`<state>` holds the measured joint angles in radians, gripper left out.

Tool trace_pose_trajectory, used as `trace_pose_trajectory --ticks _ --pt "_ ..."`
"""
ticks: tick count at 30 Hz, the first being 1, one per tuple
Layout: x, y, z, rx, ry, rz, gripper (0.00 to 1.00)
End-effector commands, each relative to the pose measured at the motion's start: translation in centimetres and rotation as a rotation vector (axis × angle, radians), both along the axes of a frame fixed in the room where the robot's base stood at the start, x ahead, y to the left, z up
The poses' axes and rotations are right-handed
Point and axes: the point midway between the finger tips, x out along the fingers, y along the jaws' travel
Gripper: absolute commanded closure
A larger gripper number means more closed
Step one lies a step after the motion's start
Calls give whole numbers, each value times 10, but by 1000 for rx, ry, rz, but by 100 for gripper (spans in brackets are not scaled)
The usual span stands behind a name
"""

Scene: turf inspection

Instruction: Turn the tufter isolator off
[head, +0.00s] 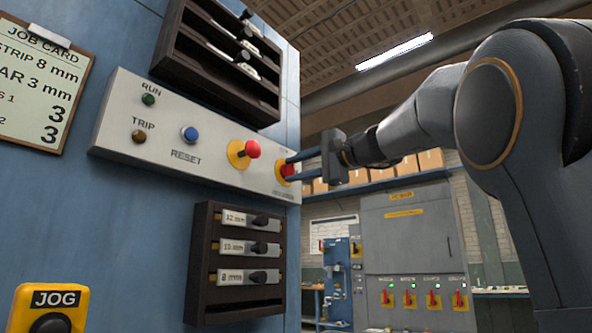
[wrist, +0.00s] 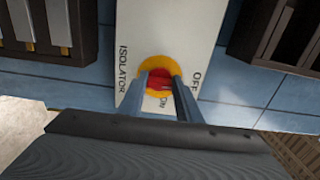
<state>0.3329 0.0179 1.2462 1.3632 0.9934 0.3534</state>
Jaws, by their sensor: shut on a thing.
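The tufter isolator (head: 284,171) is a red knob on a yellow round plate at the right end of the white control panel (head: 215,180). In the wrist view the isolator (wrist: 158,64) sits between printed words ISOLATOR, OFF and ON. My gripper (head: 291,169) reaches in from the right, and its two fingers are shut on the red knob, one on each side. It also shows in the wrist view (wrist: 159,82). The fingers cover part of the knob, so I cannot tell which mark it points to.
Left of the isolator are a red button (head: 252,149), a blue RESET button (head: 189,133) and RUN and TRIP lamps. Dark racks stand above (head: 172,62) and below (head: 199,260) the panel. A grey cabinet (head: 405,245) with several red switches stands behind.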

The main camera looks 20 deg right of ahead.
Motion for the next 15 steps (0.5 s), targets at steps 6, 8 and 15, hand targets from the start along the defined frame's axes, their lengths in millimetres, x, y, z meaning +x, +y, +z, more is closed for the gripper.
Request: trace_pose_trajectory --ticks 6,8,15 --pt "0 0 -1 -1 1 1 50" --pt "0 0 -1 -1 1 1 50" --pt "-3 -3 0 0 0 -1 50"
